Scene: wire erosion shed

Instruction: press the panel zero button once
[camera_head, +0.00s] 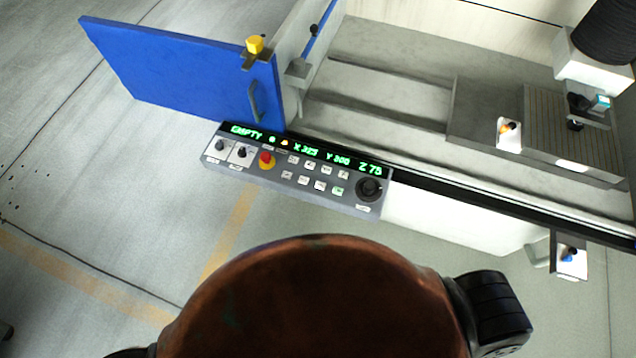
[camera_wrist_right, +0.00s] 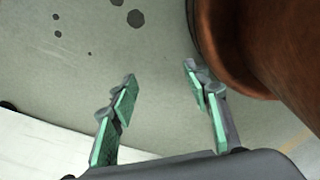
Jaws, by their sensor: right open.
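The grey control panel (camera_head: 345,205) is in the head view, below the blue door. Its green display (camera_head: 335,160) reads EMPTY, X 323, Y 300, Z 73, though the digits are small. Below the display are two rows of small pale keys (camera_head: 303,180); one at the lower right has a green mark (camera_head: 337,191). The key labels are too small to read, so I cannot tell which is zero. My right gripper (camera_wrist_right: 160,75) is open and empty in the right wrist view, above the floor; the panel is not in that view. My left gripper is not in view.
The panel also has a red stop button (camera_head: 266,159), two rotary switches (camera_head: 241,152) at left and a black dial (camera_head: 369,189) at right. The blue door (camera_head: 180,70) stands open at left. The machine bed (camera_head: 375,100) lies behind. Floor is clear at left.

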